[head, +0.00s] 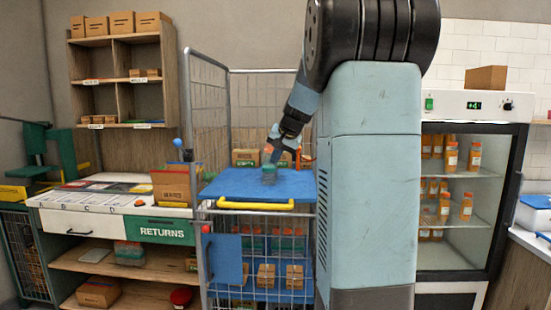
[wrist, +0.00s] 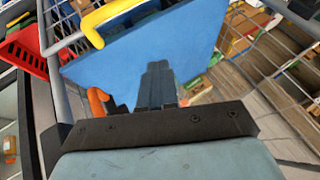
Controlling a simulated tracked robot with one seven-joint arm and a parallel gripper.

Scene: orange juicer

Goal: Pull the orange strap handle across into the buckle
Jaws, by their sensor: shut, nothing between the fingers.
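My gripper (head: 272,158) is over the blue shelf panel (head: 240,184) of a wire roll cage, pointing down. In the wrist view its dark fingers (wrist: 158,70) are together in front of the blue panel (wrist: 190,45), with nothing between them. An orange piece (wrist: 97,103), which looks like the strap handle, shows just left of the fingers and apart from them; the gripper body partly hides it. In the head view an orange piece (head: 307,161) shows right of the gripper, beside my arm. I cannot make out the buckle in either view.
The cage's grey wire sides (head: 208,110) stand around the panel, which has a yellow handle (head: 256,205) at its front edge. Boxes sit on the cage's lower levels. A RETURNS counter (head: 160,232) is at left and a glass-door fridge (head: 465,200) at right.

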